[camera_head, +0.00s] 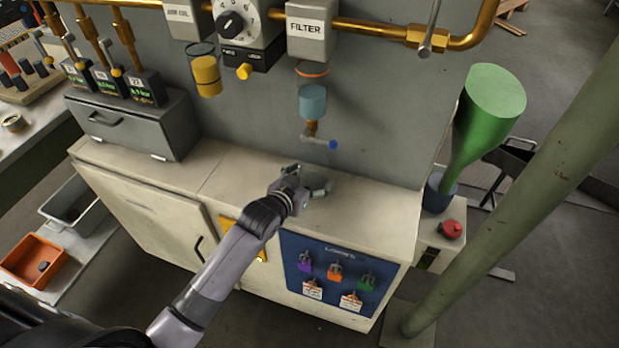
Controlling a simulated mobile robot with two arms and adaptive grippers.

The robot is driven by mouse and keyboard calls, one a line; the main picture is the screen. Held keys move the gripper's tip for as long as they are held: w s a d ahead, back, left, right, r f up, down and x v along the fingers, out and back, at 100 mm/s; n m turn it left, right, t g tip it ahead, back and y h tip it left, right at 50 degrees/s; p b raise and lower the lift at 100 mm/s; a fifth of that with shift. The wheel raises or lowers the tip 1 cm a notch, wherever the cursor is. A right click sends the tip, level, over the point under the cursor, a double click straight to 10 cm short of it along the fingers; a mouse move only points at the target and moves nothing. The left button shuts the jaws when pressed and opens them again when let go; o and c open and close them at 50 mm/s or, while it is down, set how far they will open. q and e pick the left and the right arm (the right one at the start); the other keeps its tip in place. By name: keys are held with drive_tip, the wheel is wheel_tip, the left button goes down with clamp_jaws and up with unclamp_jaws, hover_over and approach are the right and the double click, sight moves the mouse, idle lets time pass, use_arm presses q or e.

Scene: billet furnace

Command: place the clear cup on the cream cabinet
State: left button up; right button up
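A cream cabinet (375,215) stands in the middle, its light top under the grey panel. My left gripper (318,188) is low over this top, near its front edge. It looks small and grey, and I cannot tell whether its fingers are open or hold anything. No separate clear cup can be made out on the cabinet top; one could be hidden by the gripper. A bowl with blue contents (312,102) shows below the FILTER block (308,30), with an orange ring (311,69) above it. My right gripper is not in view.
A blue-handled valve (320,141) sticks out below the bowl. A grey drawer box (135,122) stands on the cabinet's left part. A green funnel-shaped thing (490,100) and a thick green post (530,190) are at the right. The cabinet top right of the gripper is clear.

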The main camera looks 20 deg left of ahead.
use_arm(q)
drive_tip(key=shift+r, duration=0.1)
drive_tip(key=shift+r, duration=0.35)
drive_tip(key=shift+s+r, duration=0.25)
drive_tip(key=p+v, duration=0.1)
drive_tip(key=v, duration=1)
drive_tip(key=shift+s+a+r, duration=0.1)
drive_tip(key=shift+s+r, duration=0.05)
drive_tip(key=shift+s, duration=0.05)
idle(0.4)
